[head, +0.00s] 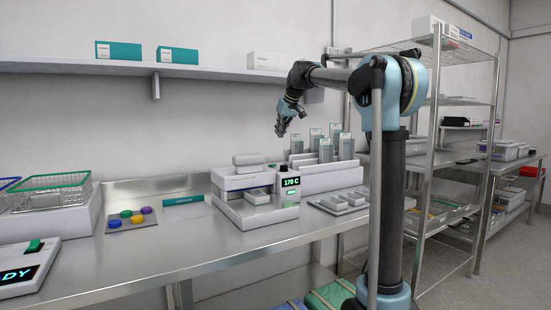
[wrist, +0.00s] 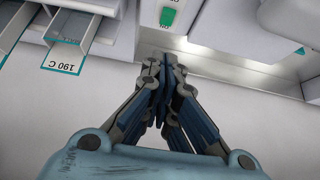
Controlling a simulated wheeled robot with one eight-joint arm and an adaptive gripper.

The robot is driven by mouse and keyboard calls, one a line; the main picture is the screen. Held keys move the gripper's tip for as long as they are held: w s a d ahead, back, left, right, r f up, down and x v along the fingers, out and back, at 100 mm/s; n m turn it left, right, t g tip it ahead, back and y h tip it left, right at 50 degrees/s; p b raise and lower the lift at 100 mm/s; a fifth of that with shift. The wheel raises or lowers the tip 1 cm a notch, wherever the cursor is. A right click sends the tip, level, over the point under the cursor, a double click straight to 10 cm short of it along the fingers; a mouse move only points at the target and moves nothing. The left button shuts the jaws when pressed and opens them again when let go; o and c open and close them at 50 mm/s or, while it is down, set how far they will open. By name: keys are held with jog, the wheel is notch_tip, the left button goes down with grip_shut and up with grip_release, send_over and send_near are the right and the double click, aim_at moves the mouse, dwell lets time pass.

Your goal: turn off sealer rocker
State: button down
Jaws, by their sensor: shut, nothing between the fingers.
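The sealer (head: 238,208) is a white machine on the steel bench, with a lit display (head: 290,182) on its right-hand front post that seems to read 178 C. A small green rocker (wrist: 167,17) shows at the top of the wrist view on a white face; part of its lettering is cut off by the frame edge. A small green spot shows below the display in the head view, too small to read. My gripper (head: 281,130) is shut and empty, raised above the sealer. In the wrist view its closed fingertips (wrist: 165,62) point toward the rocker, apart from it in the picture.
A white rack with upright grey packs (head: 325,150) stands behind the sealer's right side. A grey tray (head: 342,203) lies to its right. Coloured discs on a plate (head: 131,217) and a green wire basket (head: 55,183) are left. A wall shelf (head: 200,70) runs above.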

send_over(275, 165)
jog(key=f, duration=0.8)
jog(key=shift+w+a, duration=0.2)
jog(key=shift+w, duration=0.05)
notch_tip(275, 165, down, 3)
jog(key=shift+s+d, duration=0.1)
jog(key=shift+s+f, duration=0.1)
jog(key=shift+f, duration=0.55)
jog(key=shift+d+f, duration=0.1)
jog(key=shift+s+d+f+t+y, duration=0.2)
jog(key=shift+s+f+t+y, duration=0.1)
jog(key=shift+f+t, duration=0.2)
jog(key=shift+s+d+f+t+y, duration=0.1)
jog(key=shift+s+t+y, duration=0.1)
jog(key=shift+t+y, duration=0.4)
jog(key=shift+w, duration=0.2)
jog(key=shift+w+a+r, duration=0.3)
jog(key=shift+w+a, duration=0.2)
